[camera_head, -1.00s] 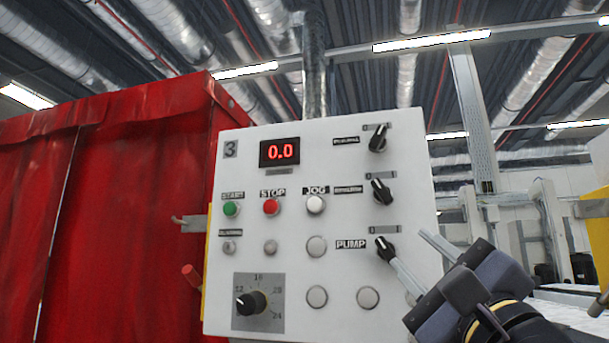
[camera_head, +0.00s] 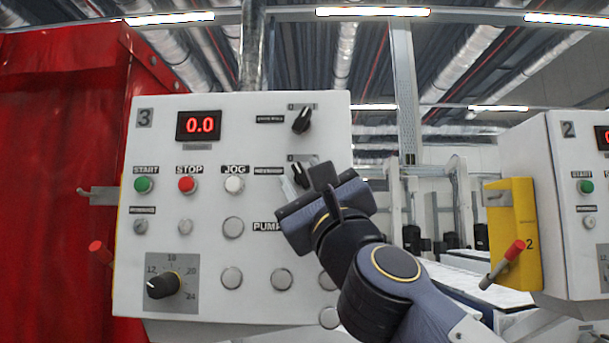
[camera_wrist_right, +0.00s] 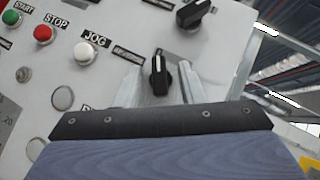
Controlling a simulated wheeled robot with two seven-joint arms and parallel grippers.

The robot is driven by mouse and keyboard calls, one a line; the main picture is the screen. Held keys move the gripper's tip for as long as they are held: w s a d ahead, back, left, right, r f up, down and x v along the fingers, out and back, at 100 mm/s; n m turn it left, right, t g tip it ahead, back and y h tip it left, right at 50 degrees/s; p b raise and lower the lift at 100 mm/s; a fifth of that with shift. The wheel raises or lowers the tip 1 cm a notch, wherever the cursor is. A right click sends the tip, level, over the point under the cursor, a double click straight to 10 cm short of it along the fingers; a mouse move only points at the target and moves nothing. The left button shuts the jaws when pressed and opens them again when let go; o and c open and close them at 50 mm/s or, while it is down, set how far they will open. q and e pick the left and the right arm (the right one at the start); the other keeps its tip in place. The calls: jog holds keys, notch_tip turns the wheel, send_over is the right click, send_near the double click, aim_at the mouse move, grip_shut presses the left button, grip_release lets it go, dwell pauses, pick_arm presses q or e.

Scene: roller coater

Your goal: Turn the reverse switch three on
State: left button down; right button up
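Control panel 3 (camera_head: 165,220) is a white box with several buttons and black rotary switches. The middle rotary switch (camera_head: 299,174) on its right side has a label too blurred to read; its knob tilts up and left in the head view. In the right wrist view this black knob (camera_wrist_right: 159,76) stands between the two fingers of my right gripper (camera_wrist_right: 160,86). The fingers are apart, with a visible gap on each side of the knob. In the head view my right gripper (camera_head: 305,182) covers part of this switch and the PUMP switch below. My left gripper is not in view.
The top rotary switch (camera_head: 302,120) is just above, its knob tilted right. START (camera_head: 143,185), STOP (camera_head: 187,184) and JOG (camera_head: 234,184) buttons are to the left. A red curtain (camera_head: 55,150) is far left; panel 2 (camera_head: 565,200) stands right, with a gap between panels.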

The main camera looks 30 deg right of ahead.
grip_shut()
jog(key=shift+f, duration=0.1)
